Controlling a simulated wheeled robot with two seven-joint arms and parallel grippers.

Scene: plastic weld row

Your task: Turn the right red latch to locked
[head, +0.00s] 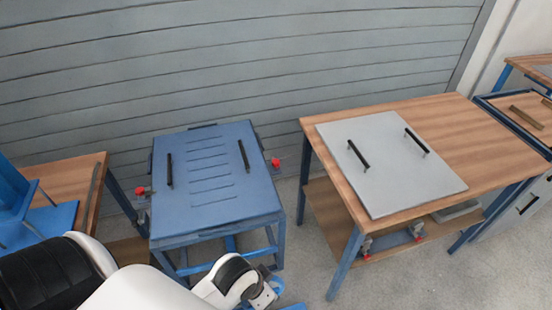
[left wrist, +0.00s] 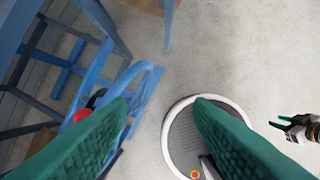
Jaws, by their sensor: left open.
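The blue bench (head: 215,210) carries a blue slotted panel with two black handles. The right red latch (head: 276,163) sticks out from the bench's right side; its exact angle is too small to read. Another red latch (head: 140,191) is on the left side. My left gripper (left wrist: 165,103) is open and empty, its green fingers spread over the floor. A red knob (left wrist: 82,117) shows beside the left finger, partly hidden; I cannot tell which latch it is. In the head view my left arm's wrist is at the bottom edge, in front of the bench. My right gripper (left wrist: 300,128) shows small at the right edge.
A wooden table (head: 455,130) with a grey panel (head: 395,160) and two handles stands to the right; its lower shelf holds red-tipped parts. A wooden bench (head: 70,185) is at the left. A grey slatted wall (head: 250,60) stands behind. Floor between the benches is clear.

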